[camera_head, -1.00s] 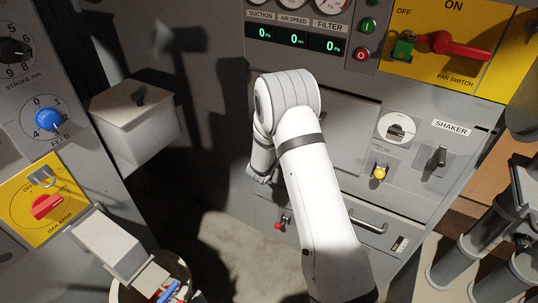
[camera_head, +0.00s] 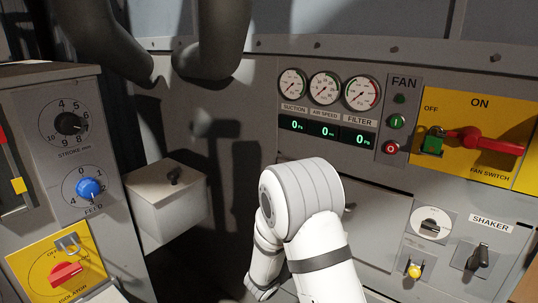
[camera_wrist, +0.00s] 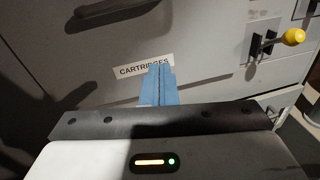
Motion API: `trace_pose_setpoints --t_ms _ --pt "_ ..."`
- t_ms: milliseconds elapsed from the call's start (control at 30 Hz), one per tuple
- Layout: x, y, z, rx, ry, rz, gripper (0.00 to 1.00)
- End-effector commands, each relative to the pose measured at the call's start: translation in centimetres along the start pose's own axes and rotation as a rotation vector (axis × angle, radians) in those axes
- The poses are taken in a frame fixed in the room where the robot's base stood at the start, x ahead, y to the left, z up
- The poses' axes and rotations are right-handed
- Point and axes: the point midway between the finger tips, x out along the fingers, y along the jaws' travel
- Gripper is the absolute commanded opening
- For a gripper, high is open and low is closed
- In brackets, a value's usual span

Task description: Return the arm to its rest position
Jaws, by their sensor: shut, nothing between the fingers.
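My white arm (camera_head: 305,205) stands in the lower middle of the head view, bent at a rounded joint in front of the grey machine panel. My gripper is outside the head view. In the wrist view, my gripper (camera_wrist: 160,70) shows as blue fingers, shut together with nothing between them. The fingertips overlap the lower edge of the CARTRIDGES label (camera_wrist: 143,66) on a grey panel; I cannot tell how far apart they are.
A panel holds gauges (camera_head: 326,88), zero readouts and a red fan switch handle (camera_head: 478,141) on yellow. A grey box (camera_head: 168,198) juts out left of my arm. A cabinet with a blue feed knob (camera_head: 90,188) and red isolator (camera_head: 66,273) stands left. A yellow-knobbed lever (camera_wrist: 293,37) is at right.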

Motion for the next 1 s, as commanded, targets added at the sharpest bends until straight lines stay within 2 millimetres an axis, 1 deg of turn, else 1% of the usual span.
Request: trace_pose_setpoints --t_ms 33,67,100,167,200,233,300,367,400,467,500,567,600,667,700,800,900,1000 --pt "0.4 -2.1 2.0 0.063 0.019 -0.086 0.0" --pt "0.5 -3.6 2.8 0.102 0.036 -0.141 0.0" --pt "0.5 -5.5 3.9 0.162 0.06 -0.22 0.0" --pt "0.1 -8.5 5.3 0.256 0.099 -0.337 0.0" --pt "-0.3 -10.4 6.1 0.321 0.127 -0.412 0.0" --pt "-0.8 -11.7 6.5 0.371 0.147 -0.468 0.0" --pt "-2.0 -14.6 7.4 0.494 0.197 -0.593 0.0" --pt "-3.4 -16.7 8.0 0.604 0.241 -0.697 0.0" --pt "-4.4 -18.0 8.3 0.68 0.269 -0.764 0.0" --pt "-6.1 -19.6 8.6 0.797 0.314 -0.86 0.0" --pt "-7.3 -20.5 8.7 0.878 0.346 -0.923 0.0" --pt "-9.1 -21.5 8.9 1.003 0.393 -1.012 0.0" --pt "-10.3 -21.9 9.0 1.086 0.426 -1.069 0.0" --pt "-12.2 -22.4 9.2 1.216 0.475 -1.15 0.0" --pt "-13.4 -22.5 9.3 1.302 0.508 -1.202 0.0" --pt "-16.1 -22.2 9.8 1.512 0.592 -1.314 0.0" --pt "-18.1 -21.6 10.5 1.688 0.663 -1.4 0.0" --pt "-19.4 -21.0 11.1 1.813 0.718 -1.457 0.0"
